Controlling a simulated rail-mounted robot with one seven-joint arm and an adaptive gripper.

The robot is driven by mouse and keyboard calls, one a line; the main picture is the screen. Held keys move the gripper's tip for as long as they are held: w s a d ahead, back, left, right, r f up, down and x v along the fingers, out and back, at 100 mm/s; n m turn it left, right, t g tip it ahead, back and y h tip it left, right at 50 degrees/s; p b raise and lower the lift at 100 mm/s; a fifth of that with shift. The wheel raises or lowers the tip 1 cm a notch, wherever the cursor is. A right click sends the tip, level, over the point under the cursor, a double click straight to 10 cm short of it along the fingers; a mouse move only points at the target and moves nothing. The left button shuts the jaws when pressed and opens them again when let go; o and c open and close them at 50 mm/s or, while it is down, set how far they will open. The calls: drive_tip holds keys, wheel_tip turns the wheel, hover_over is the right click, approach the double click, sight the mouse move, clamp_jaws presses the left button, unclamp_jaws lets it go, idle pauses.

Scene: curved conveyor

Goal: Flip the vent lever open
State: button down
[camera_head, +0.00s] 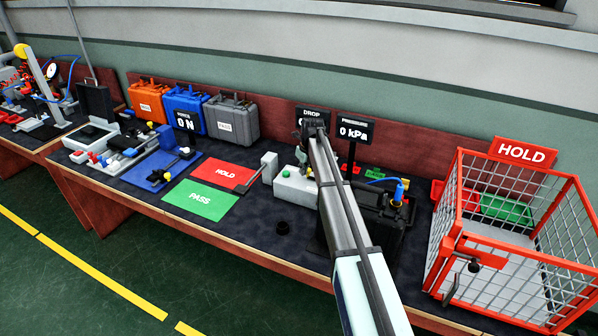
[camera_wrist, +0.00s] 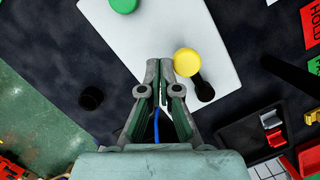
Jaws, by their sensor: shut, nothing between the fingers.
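A white box (camera_wrist: 130,45) lies under my gripper in the wrist view. A black lever (camera_wrist: 204,90) with a round yellow knob (camera_wrist: 187,62) is on it; it looks like the vent lever. My gripper (camera_wrist: 159,64) is shut and empty, its fingertips just left of the yellow knob. Whether they touch it, I cannot tell. A green button (camera_wrist: 124,4) is near the top edge.
A black ring-like cylinder (camera_head: 283,228) stands in front of the box. Red HOLD (camera_head: 223,173) and green PASS (camera_head: 201,201) mats lie to the left. An open black case (camera_head: 388,215) is right of my arm, and a red wire cage (camera_head: 478,240) stands farther right.

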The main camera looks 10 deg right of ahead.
drive_tip(key=shift+s, duration=0.1)
drive_tip(key=s+a+r+b, duration=0.2)
drive_tip(key=s+a+r, duration=0.2)
drive_tip(key=r, duration=0.6)
drive_tip(key=shift+s+a+r, duration=0.15)
drive_tip(key=shift+s, duration=0.05)
idle(0.4)
